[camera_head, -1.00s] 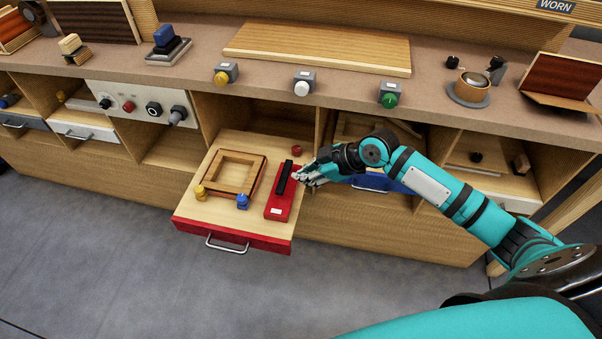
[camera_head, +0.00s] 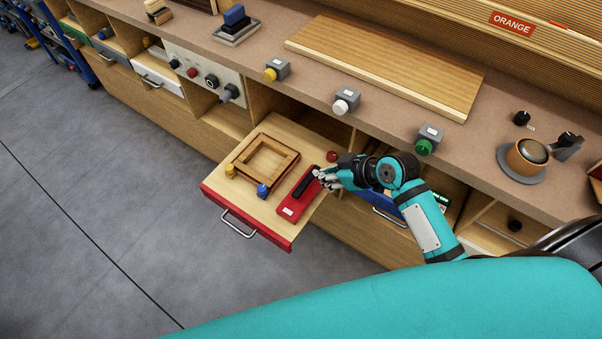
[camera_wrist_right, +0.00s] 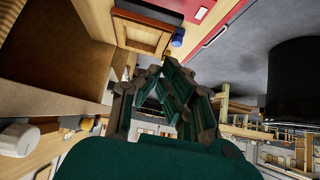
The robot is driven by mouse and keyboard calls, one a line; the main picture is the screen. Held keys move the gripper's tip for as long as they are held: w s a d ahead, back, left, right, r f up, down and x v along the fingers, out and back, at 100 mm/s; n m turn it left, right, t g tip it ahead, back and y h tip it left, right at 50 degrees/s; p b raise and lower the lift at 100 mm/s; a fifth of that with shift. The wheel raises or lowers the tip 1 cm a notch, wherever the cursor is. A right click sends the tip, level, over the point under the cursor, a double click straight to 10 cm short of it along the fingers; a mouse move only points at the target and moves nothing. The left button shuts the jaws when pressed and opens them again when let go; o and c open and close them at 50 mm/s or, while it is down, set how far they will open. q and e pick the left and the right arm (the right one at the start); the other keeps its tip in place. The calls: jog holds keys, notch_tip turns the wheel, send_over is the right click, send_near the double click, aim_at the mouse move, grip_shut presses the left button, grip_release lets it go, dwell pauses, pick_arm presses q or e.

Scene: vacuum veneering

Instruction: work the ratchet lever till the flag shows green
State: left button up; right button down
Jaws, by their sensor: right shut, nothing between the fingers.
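The ratchet is a red base (camera_head: 290,209) with a black lever (camera_head: 305,183) along its top, lying at the right side of the pulled-out red-fronted drawer. My right gripper (camera_head: 326,178) is shut and empty, close to the right of the lever's far end. I cannot tell whether it touches the lever. In the right wrist view the shut fingers (camera_wrist_right: 172,92) fill the middle, with the black lever (camera_wrist_right: 150,12) and red base (camera_wrist_right: 196,8) at the top edge. My left gripper is not in view.
The drawer also holds a wooden frame (camera_head: 266,161), a yellow knob (camera_head: 230,171), a blue knob (camera_head: 262,190) and a dark red knob (camera_head: 332,156). Above, the bench edge carries yellow, white (camera_head: 345,101) and green buttons (camera_head: 426,143). Grey floor (camera_head: 90,200) is clear at left.

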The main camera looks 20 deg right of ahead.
send_over(300, 190)
notch_tip(300, 190, down, 7)
jog(key=shift+a, duration=0.1)
notch_tip(300, 190, down, 3)
jog(key=shift+r, duration=0.15)
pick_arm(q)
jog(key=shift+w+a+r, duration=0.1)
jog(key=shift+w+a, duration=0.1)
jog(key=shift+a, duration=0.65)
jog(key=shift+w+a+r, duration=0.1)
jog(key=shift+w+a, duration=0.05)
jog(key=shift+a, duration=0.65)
pick_arm(e)
jog(key=shift+f, duration=0.7)
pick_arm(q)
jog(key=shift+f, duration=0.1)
